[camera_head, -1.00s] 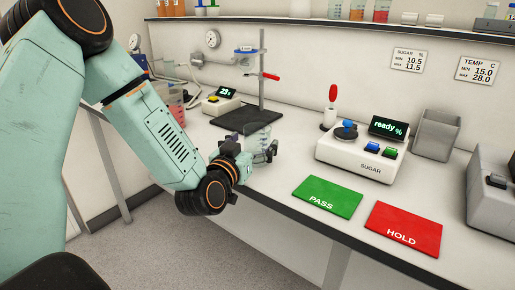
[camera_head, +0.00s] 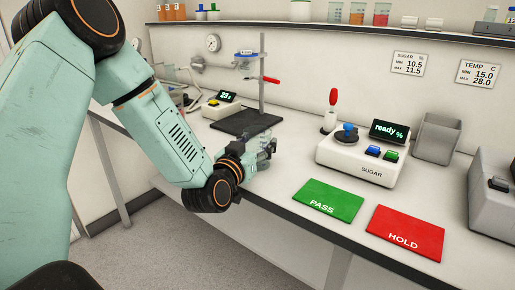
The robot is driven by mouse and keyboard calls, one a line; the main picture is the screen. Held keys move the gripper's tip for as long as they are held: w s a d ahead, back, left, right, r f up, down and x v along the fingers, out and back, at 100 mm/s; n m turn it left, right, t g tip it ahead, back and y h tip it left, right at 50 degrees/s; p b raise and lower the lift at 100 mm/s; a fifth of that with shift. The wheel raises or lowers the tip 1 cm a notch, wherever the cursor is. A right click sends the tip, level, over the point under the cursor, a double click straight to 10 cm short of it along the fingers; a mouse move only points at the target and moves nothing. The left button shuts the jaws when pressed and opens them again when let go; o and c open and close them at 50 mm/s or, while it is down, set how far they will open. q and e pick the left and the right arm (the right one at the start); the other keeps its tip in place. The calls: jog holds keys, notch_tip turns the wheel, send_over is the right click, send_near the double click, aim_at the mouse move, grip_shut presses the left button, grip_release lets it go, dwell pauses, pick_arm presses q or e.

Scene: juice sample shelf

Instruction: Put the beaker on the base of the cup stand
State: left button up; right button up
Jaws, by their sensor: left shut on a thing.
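The cup stand has a dark flat base (camera_head: 232,124) on the bench, with a thin upright pole, a red-handled clamp and a blue ring piece higher up. My left gripper (camera_head: 262,152) is shut on the clear beaker (camera_head: 265,142), just in front of the base at its near right corner. The beaker is see-through and partly hidden by the fingers, so its outline is hard to make out. I cannot tell whether its bottom touches anything. My right gripper is not in view.
A small display unit (camera_head: 219,105) stands left of the base. The white sugar meter (camera_head: 357,158), green PASS mat (camera_head: 328,201) and red HOLD mat (camera_head: 405,232) lie to the right. A grey bin (camera_head: 436,139) stands behind.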

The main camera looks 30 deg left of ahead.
pick_arm(q)
jog(key=c, duration=0.3)
notch_tip(320, 180, up, 10)
jog(key=p, duration=0.3)
jog(key=shift+p, duration=0.35)
jog(key=shift+c, duration=0.2)
